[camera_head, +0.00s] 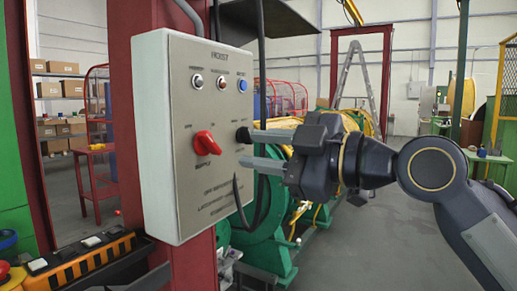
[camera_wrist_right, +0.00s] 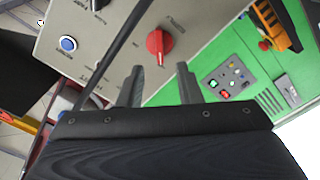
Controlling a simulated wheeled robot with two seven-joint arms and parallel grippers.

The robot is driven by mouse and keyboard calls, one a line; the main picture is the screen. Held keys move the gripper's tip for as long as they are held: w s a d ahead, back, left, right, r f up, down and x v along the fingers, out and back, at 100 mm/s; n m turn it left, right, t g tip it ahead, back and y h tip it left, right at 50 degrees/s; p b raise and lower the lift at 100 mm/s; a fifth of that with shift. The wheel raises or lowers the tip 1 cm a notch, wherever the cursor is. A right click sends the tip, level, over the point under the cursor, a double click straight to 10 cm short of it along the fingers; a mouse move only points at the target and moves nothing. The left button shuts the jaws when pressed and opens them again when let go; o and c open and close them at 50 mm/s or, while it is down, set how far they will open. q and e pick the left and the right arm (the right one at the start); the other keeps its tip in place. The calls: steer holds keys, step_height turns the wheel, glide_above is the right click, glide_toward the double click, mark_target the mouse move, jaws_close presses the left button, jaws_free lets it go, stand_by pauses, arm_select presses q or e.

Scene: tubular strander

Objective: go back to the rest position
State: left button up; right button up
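My right gripper (camera_head: 248,149) reaches in from the right, in front of the right part of a grey panel marked HOIST (camera_head: 210,95). Its two fingers are apart with nothing visible between them. In the wrist view the open fingers (camera_wrist_right: 160,80) point toward the panel, with the red rotary knob (camera_wrist_right: 159,43) beyond their tips. In the head view this red knob (camera_head: 206,143) is left of the fingers. A black knob (camera_head: 243,135) is close by the upper fingertip; I cannot tell whether they touch. My left gripper is not in view.
The panel hangs on a red post (camera_head: 135,20). A black cable (camera_head: 261,100) runs down close to my right fingers. An orange-and-black control box (camera_head: 85,262) is at lower left. Green machinery (camera_head: 262,240) stands behind the gripper. Open floor (camera_head: 385,250) shows at right.

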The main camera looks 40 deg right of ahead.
steer(key=a+f+m+g+h, duration=0.1)
steer(key=a+f+m+g, duration=0.2)
steer(key=f, duration=0.9)
steer(key=a+f+m+g+h, duration=0.1)
steer(key=f+m+g+h, duration=0.2)
steer(key=f, duration=0.9)
steer(key=s+a+f+m+g, duration=0.25)
steer(key=s+f+m, duration=0.25)
steer(key=f, duration=0.5)
steer(key=s+a+f+m+g, duration=0.1)
steer(key=s+f+m+g, duration=0.3)
steer(key=f, duration=0.7)
step_height(320, 180, up, 16)
steer(key=t+p, duration=0.1)
steer(key=p, duration=1.3)
steer(key=shift+s+d+f+y+p, duration=0.15)
steer(key=shift+d+y+p, duration=0.05)
steer(key=shift+y+p, duration=0.2)
steer(key=shift+t, duration=0.25)
